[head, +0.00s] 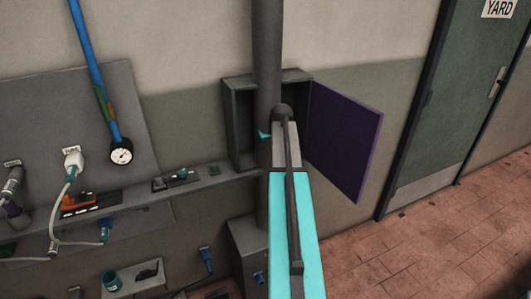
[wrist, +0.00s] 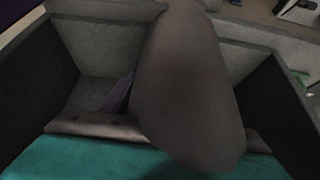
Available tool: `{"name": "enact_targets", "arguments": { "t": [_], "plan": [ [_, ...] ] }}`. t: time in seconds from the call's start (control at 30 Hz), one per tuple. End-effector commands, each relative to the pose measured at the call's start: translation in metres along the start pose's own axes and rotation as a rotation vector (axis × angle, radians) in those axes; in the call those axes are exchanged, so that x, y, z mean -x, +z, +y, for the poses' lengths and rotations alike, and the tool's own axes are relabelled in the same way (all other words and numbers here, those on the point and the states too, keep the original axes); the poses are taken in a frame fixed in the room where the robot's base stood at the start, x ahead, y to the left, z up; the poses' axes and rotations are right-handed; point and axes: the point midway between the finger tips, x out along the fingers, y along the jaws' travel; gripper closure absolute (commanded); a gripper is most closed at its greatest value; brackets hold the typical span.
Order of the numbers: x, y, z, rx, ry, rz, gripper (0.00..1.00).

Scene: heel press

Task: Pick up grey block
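I cannot make out the grey block for certain in either view. An open grey wall cabinet (head: 240,130) stands in the middle of the head view, its purple door (head: 343,140) swung out to the right. My teal and grey arm reaches up in front of it and hides part of its inside. My gripper's fingers cannot be told apart in the head view. In the wrist view, the grey walls of a box-like space (wrist: 40,75) surround a large rounded grey-brown shape that fills the middle. A small purple sliver (wrist: 118,97) shows beside that shape. Any finger gap is hidden.
A grey ledge (head: 225,180) with plugs and small fittings runs left of the cabinet. A grey box (head: 247,250) stands below the cabinet. A green door (head: 435,100) and open tiled floor (head: 440,245) lie right.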

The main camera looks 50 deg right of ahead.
Motion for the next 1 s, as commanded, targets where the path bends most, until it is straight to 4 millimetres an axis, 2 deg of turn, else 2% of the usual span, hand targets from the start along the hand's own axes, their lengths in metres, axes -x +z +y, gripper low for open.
{"name": "enact_targets", "arguments": {
  "t": [0.03,0.2,0.23,0.67,1.0],
  "plan": [
    [0.0,0.0,0.0,0.0,0.0,0.0,0.55],
    [0.0,0.0,0.0,0.0,0.0,0.0,0.83],
    [0.001,0.0,0.0,0.0,0.0,0.001,0.85],
    [0.004,-0.003,0.001,0.0,0.001,0.002,0.85],
    [0.022,-0.013,0.001,0.0,0.001,0.002,0.85]
  ]
}}
